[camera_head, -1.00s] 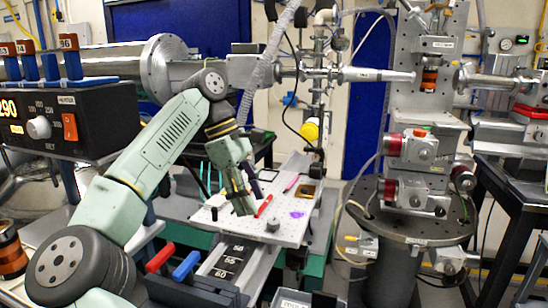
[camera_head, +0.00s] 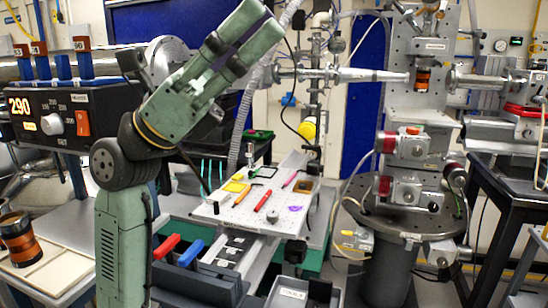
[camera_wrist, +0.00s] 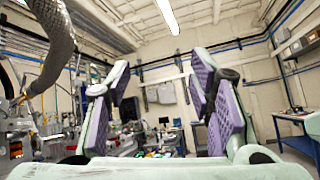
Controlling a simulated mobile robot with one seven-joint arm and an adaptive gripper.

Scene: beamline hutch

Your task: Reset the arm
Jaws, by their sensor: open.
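My arm (camera_head: 122,235) stands up at the left in the head view, bent at a dark round joint. My gripper (camera_head: 258,28) points up and to the right, high above the white perforated board and in front of the blue panel. Its two green fingers are parted. In the wrist view, my gripper (camera_wrist: 160,85) shows two purple-padded fingers spread wide, with nothing between them but the far room and ceiling.
The perforated board (camera_head: 225,211) holds a red marker (camera_head: 262,202), a yellow block (camera_head: 240,196) and other small items. A controller reading 290 (camera_head: 60,121) is at left. A metal beam pipe (camera_head: 350,75) runs behind the gripper. A sample tower (camera_head: 413,150) stands right.

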